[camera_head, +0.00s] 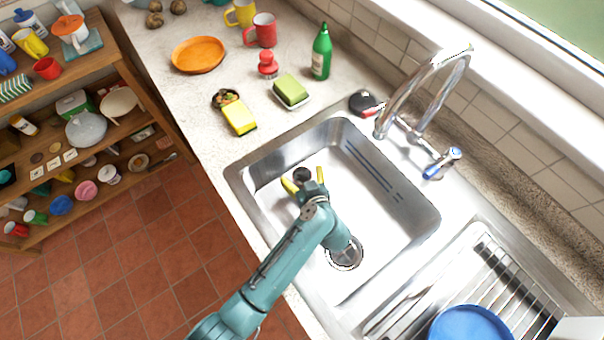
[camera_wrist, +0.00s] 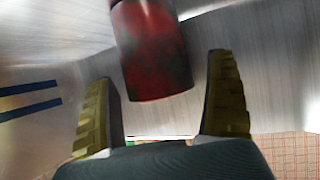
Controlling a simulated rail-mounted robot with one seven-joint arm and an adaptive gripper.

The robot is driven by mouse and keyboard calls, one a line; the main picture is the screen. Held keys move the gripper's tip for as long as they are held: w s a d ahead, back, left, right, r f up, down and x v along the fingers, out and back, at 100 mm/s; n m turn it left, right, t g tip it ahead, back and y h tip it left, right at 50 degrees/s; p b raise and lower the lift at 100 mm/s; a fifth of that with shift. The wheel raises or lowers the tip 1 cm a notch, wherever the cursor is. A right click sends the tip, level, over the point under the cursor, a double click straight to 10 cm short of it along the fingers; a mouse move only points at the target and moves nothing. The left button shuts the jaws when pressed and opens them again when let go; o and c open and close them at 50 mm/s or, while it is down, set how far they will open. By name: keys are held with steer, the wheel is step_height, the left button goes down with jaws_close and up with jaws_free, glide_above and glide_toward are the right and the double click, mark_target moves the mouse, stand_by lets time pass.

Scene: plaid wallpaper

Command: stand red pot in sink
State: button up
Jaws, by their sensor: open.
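The red pot (camera_wrist: 155,55) is a dark, mottled red cylinder. It shows large at the top of the wrist view, between and beyond my fingers, with a gap on each side. In the head view a small dark round shape (camera_head: 301,174), likely the pot, lies between my fingertips inside the sink (camera_head: 375,220). My gripper (camera_head: 305,180) is open, its yellow-padded fingers spread around that shape without visible contact; it also shows in the wrist view (camera_wrist: 164,75). Whether the pot rests fully on the sink floor cannot be told.
The chrome tap (camera_head: 428,72) arches over the sink's far side. The drain (camera_head: 345,253) is near my forearm. A yellow sponge (camera_head: 239,117), green sponge (camera_head: 291,90) and green bottle (camera_head: 321,53) stand on the counter behind. A blue plate (camera_head: 470,325) lies on the drainer.

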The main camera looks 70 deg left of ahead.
steer(key=p+v, duration=0.2)
steer(key=v, duration=1)
steer(key=w+d+r+m+t+h, duration=0.25)
steer(key=w+d+r+t, duration=0.3)
steer(key=w+r, duration=0.3)
steer(key=w+d+r+m+t+h, duration=0.1)
steer(key=w+d+r+m+t, duration=0.4)
steer(key=w+r, duration=0.4)
steer(key=s+d+r+m+t+h, duration=0.2)
steer(key=d+r, duration=0.4)
steer(key=r, duration=0.4)
steer(key=s+d+r+m+t+h, duration=0.2)
steer(key=d+r+m+t+h, duration=0.2)
steer(key=d+r, duration=0.3)
steer(key=s+d+r+m+t+h, duration=0.2)
steer(key=d+r, duration=0.5)
steer(key=r, duration=0.6)
steer(key=m+t+h, duration=0.1)
steer(key=m+t, duration=0.1)
steer(key=t, duration=0.1)
steer(key=shift+s+d+m, duration=0.25)
steer(key=shift+m, duration=0.1)
steer(key=shift+t, duration=0.25)
